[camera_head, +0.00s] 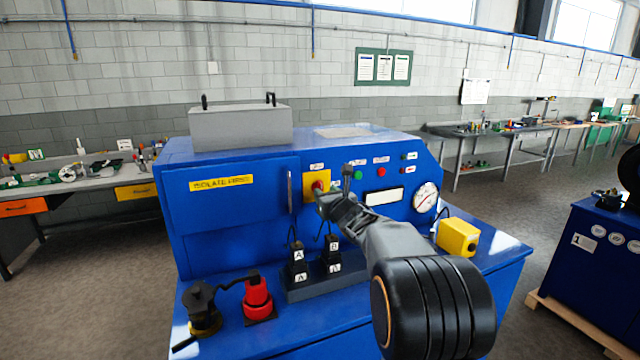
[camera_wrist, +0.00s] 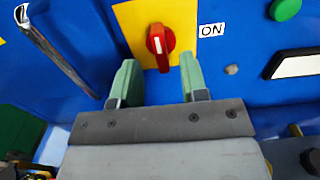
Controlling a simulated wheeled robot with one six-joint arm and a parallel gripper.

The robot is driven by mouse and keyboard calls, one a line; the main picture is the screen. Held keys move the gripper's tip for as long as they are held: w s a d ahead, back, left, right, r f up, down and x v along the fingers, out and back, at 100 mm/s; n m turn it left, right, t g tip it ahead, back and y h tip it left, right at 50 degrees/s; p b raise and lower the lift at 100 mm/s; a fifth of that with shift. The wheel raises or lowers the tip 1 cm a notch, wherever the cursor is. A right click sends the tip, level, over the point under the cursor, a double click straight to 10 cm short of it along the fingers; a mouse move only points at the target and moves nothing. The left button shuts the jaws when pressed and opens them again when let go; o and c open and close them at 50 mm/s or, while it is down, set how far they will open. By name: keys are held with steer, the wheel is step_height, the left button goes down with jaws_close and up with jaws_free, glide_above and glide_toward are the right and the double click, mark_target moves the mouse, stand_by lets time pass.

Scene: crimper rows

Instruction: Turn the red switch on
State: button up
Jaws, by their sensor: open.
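The red switch (camera_head: 318,186) is a rotary knob on a yellow plate on the front of the blue machine (camera_head: 225,225). In the wrist view the red switch (camera_wrist: 160,42) has a white mark on its handle, which stands roughly upright. An ON label (camera_wrist: 211,30) is to the right of the knob. My gripper (camera_head: 334,187) is close in front of the panel at the switch. In the wrist view my gripper (camera_wrist: 158,66) is open, its two green fingers on either side below the knob, with nothing between them. Contact with the knob cannot be told.
A metal door handle (camera_wrist: 55,50) is left of the switch. A green button (camera_wrist: 285,9) and a white display (camera_wrist: 297,66) are to the right. Black levers (camera_head: 298,262), a red device (camera_head: 257,298) and a yellow box (camera_head: 458,237) stand on the machine's ledge below.

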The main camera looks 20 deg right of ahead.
mark_target(320, 188)
steer(key=shift+w+p, duration=0.85)
steer(key=shift+w, duration=1.6)
steer(key=shift+c, duration=0.3)
jaws_close()
